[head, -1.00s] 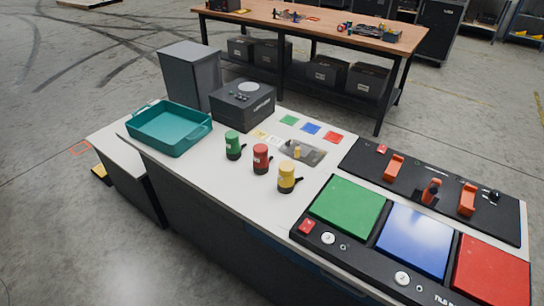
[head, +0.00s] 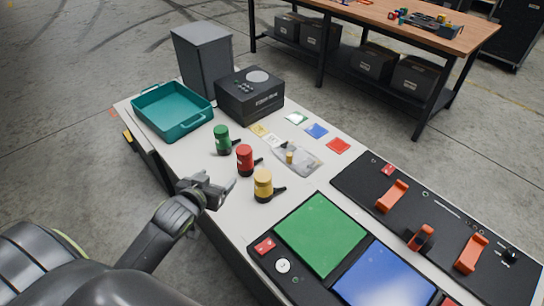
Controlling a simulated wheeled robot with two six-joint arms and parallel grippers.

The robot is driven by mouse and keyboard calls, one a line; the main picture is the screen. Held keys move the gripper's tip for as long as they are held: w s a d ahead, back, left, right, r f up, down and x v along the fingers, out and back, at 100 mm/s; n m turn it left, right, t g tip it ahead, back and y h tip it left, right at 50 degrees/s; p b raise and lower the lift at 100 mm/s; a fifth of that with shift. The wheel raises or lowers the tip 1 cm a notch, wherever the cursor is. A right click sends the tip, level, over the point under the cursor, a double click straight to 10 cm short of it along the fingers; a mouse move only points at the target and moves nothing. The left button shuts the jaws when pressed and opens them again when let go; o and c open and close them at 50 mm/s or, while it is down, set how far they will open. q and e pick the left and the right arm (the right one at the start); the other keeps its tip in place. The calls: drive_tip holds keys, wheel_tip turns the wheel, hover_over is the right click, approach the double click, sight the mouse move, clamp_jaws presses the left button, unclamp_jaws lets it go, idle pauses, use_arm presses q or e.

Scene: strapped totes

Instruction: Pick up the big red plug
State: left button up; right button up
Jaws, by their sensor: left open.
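The big red plug (head: 244,158) stands upright on the white bench top, between a green plug (head: 222,139) and a yellow plug (head: 263,185). It has a dark base and a short dark piece sticking out to the right. My left gripper (head: 226,188) is in front of the plugs, over the near edge of the bench. It is open, with nothing seen between its fingers. It is below the red plug in the picture and left of the yellow one, apart from both. My right gripper is not in view.
A teal tray (head: 140,116) sits at the bench's left end, beside a black box (head: 250,106). Flat coloured squares and a clear bag (head: 306,163) lie behind the plugs. A panel with a green pad (head: 321,234) and a blue pad (head: 385,277) takes up the right.

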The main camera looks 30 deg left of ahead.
use_arm(q)
wheel_tip(320, 180, up, 2)
drive_tip(key=w+d, duration=0.1)
drive_tip(key=d, duration=0.1)
drive_tip(key=p, duration=0.2)
approach(243, 151)
drive_tip(key=shift+t, duration=0.3)
drive_tip(key=x, duration=0.5)
drive_tip(key=shift+s+d+f, duration=0.1)
drive_tip(key=shift+d+f, duration=0.05)
drive_tip(key=shift+f, duration=0.1)
drive_tip(key=shift+w+f, duration=0.3)
drive_tip(key=shift+w, duration=0.3)
drive_tip(key=shift+w+a+f+p, duration=0.1)
drive_tip(key=shift+w+a+p, duration=0.1)
drive_tip(key=shift+w+p, duration=0.25)
drive_tip(key=x, duration=0.2)
drive_tip(key=shift+w+a+f+p, duration=0.2)
drive_tip(key=shift+w+p, duration=0.1)
drive_tip(key=shift+p, duration=0.1)
drive_tip(key=shift+w+f, duration=0.3)
drive_tip(key=shift+w, duration=0.3)
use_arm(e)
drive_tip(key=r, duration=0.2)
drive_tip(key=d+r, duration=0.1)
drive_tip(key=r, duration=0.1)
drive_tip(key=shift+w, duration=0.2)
use_arm(q)
drive_tip(key=shift+a, duration=0.1)
drive_tip(key=shift+c, duration=0.2)
